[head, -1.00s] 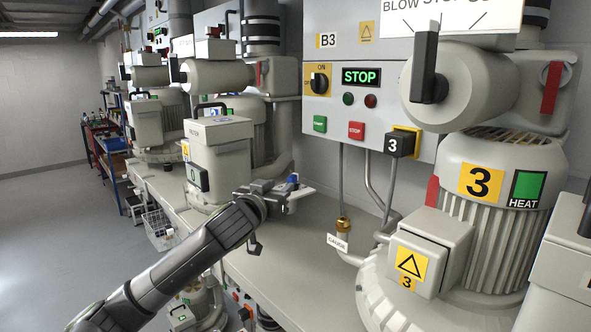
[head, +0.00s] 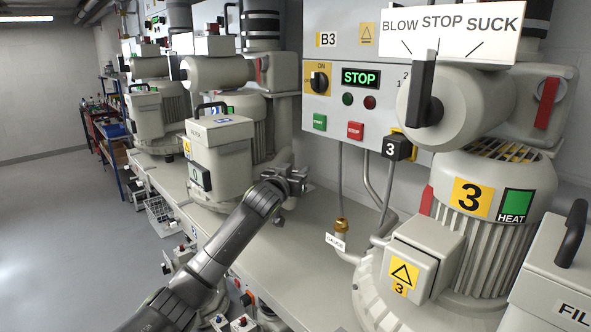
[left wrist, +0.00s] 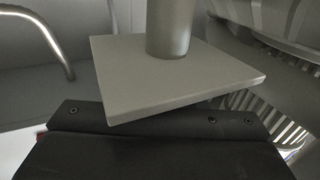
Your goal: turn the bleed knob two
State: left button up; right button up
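My left gripper (head: 292,182) is at the end of the dark arm, above the bench, to the right of a grey filter box (head: 222,165). Its fingers are too small and turned away for me to tell whether they are open. In the left wrist view, a flat grey plate with a round post (left wrist: 175,75) is close in front of the dark gripper body (left wrist: 160,150); the fingertips do not show. I cannot make out a bleed knob marked two; the arm and gripper cover part of the area beside the second blower (head: 265,125). My right gripper is not in view.
Blower 3 (head: 495,190), with its black lever (head: 423,93), stands at the right. A control panel (head: 345,50) reading STOP is on the wall. A pipe fitting tagged GAUGE (head: 341,229) rises from the bench (head: 300,235). A wire basket (head: 160,215) and open floor are at left.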

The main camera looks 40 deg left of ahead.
pick_arm(q)
jog(key=shift+c, duration=0.5)
grip_shut()
jog(key=shift+f+n+g+y+b, duration=0.15)
jog(key=shift+n+g+y+b, duration=0.25)
jog(key=shift+n+y+b, duration=0.65)
jog(key=n+g+y+b, duration=0.1)
jog(key=y+b, duration=0.1)
jog(key=n+g+y+b, duration=0.1)
jog(key=y+b, duration=0.1)
jog(key=a+n+g+y+b, duration=0.1)
jog(key=n+y+b, duration=0.1)
jog(key=shift+s+f+g+b, duration=0.1)
jog(key=shift+s+g+b, duration=0.15)
jog(key=shift+g+b, duration=0.1)
jog(key=shift+s+a+r+n+g+y+b, duration=0.1)
jog(key=shift+n+g+y+b, duration=0.45)
jog(key=shift+g+y+b, duration=0.1)
jog(key=shift+s+a+r+n+g+y+b, duration=0.1)
jog(key=shift+n+g+y+b, duration=0.4)
jog(key=shift+g+y+b, duration=0.15)
